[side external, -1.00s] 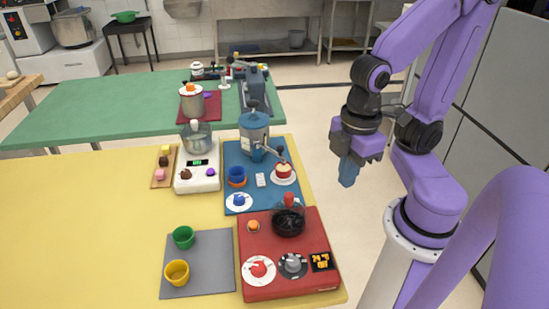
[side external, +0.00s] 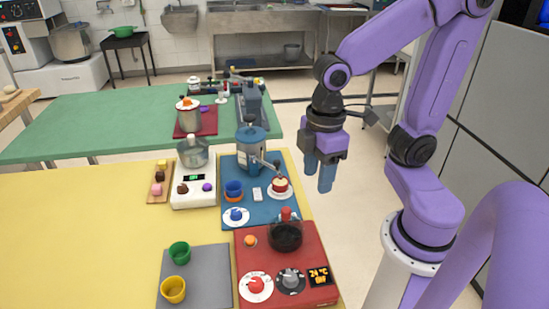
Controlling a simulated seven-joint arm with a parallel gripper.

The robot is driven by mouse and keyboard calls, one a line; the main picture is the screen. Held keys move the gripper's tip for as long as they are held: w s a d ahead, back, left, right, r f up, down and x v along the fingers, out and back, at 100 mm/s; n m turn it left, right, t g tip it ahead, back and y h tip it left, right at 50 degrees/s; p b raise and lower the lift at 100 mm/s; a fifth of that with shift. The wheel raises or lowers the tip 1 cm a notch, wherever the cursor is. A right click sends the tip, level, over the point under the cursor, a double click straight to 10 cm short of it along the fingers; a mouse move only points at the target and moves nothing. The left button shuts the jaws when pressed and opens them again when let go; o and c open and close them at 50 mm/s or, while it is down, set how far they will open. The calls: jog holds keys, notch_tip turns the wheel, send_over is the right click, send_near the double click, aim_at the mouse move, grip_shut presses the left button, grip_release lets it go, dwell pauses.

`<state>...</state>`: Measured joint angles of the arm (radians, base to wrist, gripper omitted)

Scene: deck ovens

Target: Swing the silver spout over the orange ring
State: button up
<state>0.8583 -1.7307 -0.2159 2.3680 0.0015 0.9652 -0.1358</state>
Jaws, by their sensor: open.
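The silver spout (side external: 265,161) sticks out from the front of a blue dispenser (side external: 251,148) on the blue mat (side external: 265,211). It points right and toward the camera, with its end near a red-and-cream item (side external: 280,184) on a white saucer. The orange ring (side external: 233,198) is on the same mat, left of the spout, and a blue cup (side external: 234,187) at it hides most of it. My gripper (side external: 319,184) hangs right of the mat, fingers down, open and empty, apart from the spout.
A red hot plate (side external: 318,252) with a dark pot (side external: 285,237) is in front. A white scale (side external: 194,194) with a metal bowl stands left of the dispenser. A white card and a saucer with a blue item (side external: 236,216) are also on the mat.

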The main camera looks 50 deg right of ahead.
jog(key=w+d+r+m, duration=0.1)
jog(key=w+d, duration=0.2)
jog(key=w, duration=0.3)
jog(key=w+d+r+m, duration=0.1)
jog(key=w+d+r, duration=0.1)
jog(key=w, duration=0.5)
jog(key=m, duration=0.2)
send_over(277, 161)
notch_tip(277, 161, down, 16)
jog(key=shift+f, duration=0.25)
grip_shut()
